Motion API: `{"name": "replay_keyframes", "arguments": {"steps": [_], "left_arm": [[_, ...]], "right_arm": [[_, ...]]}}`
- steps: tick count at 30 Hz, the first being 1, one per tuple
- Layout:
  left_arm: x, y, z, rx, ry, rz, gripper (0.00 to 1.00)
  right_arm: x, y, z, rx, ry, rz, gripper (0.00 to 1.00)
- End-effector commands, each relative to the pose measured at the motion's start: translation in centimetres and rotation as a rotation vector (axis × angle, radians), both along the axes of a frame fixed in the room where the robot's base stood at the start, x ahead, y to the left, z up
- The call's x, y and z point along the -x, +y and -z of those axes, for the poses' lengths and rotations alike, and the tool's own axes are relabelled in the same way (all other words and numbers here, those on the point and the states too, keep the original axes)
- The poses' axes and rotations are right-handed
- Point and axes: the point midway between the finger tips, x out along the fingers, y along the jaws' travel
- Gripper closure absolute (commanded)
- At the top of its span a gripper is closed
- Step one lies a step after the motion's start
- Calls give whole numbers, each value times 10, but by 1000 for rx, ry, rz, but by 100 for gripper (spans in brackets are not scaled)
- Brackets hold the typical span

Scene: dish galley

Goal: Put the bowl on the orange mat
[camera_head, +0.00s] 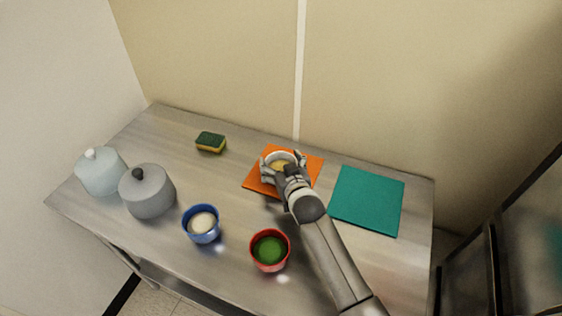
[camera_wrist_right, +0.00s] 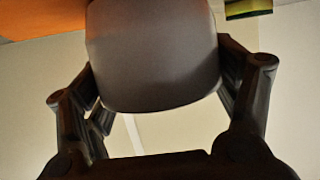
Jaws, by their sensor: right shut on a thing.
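The bowl (camera_head: 281,157) is pale with yellowish contents and looks upright over the orange mat (camera_head: 255,182). My right gripper (camera_head: 284,167) is around the bowl, one finger on each side, and shut on it. In the right wrist view the bowl (camera_wrist_right: 152,60) is a large grey-brown shape between the fingers, and part of the orange mat (camera_wrist_right: 40,15) shows at the top left. The gripper and arm hide part of the bowl and mat. I cannot tell whether the bowl's base touches the mat. My left gripper is not in view.
A teal mat (camera_head: 367,200) lies right of the orange one. A red cup (camera_head: 270,266) with green contents and a blue cup (camera_head: 202,238) stand in front. A grey lidded pot (camera_head: 147,196), a pale lidded pot (camera_head: 100,182) and a sponge (camera_head: 211,143) are to the left.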

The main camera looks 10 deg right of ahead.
Motion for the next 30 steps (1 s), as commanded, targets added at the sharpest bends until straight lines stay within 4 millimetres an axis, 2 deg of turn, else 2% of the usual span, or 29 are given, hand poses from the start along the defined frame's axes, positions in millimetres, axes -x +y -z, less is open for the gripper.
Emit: {"name": "replay_keyframes", "arguments": {"steps": [11, 12, 15, 30], "left_arm": [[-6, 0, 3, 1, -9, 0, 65], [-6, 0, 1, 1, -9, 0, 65], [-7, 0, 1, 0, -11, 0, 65], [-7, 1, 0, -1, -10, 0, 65]], "right_arm": [[0, 0, 4, -1, -3, 0, 60], [0, 0, 4, -1, 1, 0, 13], [0, 0, 4, -1, 1, 0, 0], [4, -1, 0, -1, 1, 0, 0]]}}
